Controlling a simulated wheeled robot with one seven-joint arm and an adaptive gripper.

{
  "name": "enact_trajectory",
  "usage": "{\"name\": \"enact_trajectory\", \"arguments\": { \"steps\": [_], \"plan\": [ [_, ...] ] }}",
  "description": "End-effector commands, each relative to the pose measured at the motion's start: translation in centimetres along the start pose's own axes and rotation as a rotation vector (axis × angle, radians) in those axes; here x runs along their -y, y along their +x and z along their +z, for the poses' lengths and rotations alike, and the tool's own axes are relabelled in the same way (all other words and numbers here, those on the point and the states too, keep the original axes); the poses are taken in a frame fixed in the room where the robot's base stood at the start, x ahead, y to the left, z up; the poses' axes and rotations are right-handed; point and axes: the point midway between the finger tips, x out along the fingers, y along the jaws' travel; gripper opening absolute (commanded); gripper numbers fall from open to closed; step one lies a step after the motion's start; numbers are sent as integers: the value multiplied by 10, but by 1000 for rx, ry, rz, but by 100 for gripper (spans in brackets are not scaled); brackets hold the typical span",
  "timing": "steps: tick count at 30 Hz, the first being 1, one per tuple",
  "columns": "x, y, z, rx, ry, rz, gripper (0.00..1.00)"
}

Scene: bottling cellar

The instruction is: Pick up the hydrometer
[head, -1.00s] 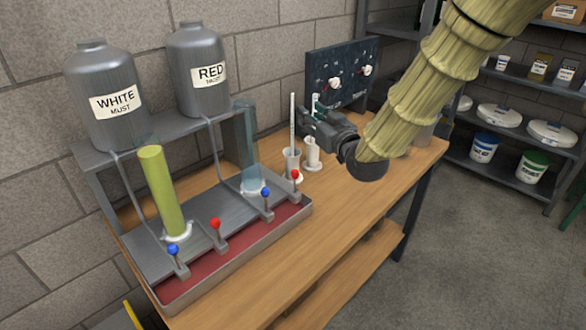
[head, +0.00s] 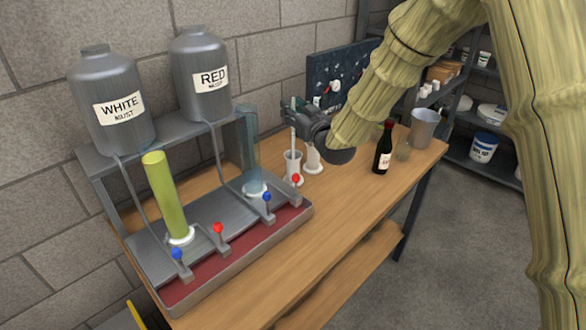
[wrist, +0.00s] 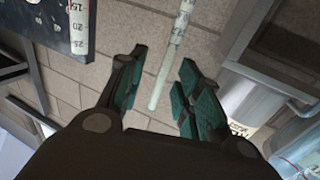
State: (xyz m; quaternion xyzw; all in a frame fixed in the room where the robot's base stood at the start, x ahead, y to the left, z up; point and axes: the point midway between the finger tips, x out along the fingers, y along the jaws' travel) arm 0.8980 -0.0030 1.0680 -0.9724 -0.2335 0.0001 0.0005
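A slim pale rod with a printed scale, which looks like the hydrometer (head: 292,142), stands in a white holder (head: 292,166) on the wooden bench. My gripper (head: 292,108) is at the rod's upper part and hides some of it. In the wrist view, the open fingers of my gripper (wrist: 162,62) stand on either side of a pale rod (wrist: 164,75), with gaps on both sides. A second, wider scaled tube (wrist: 79,25) shows at the wrist view's upper left. I cannot tell for sure which of the two is the hydrometer.
A second white holder (head: 313,161) stands just right of the first. The filling stand (head: 240,245) with a glass cylinder (head: 250,145) is close on the left. A dark board (head: 328,75) is behind. A wine bottle (head: 383,150) and grey bucket (head: 424,128) stand to the right.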

Motion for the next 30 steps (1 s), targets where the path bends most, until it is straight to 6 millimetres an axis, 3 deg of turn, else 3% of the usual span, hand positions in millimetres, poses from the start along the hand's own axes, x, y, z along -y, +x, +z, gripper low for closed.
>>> {"name": "enact_trajectory", "arguments": {
  "steps": [9,15,30],
  "plan": [
    [0,5,0,0,0,0,34],
    [0,4,0,0,0,0,0],
    [0,4,-8,-2,-1,0,0]
  ]
}}
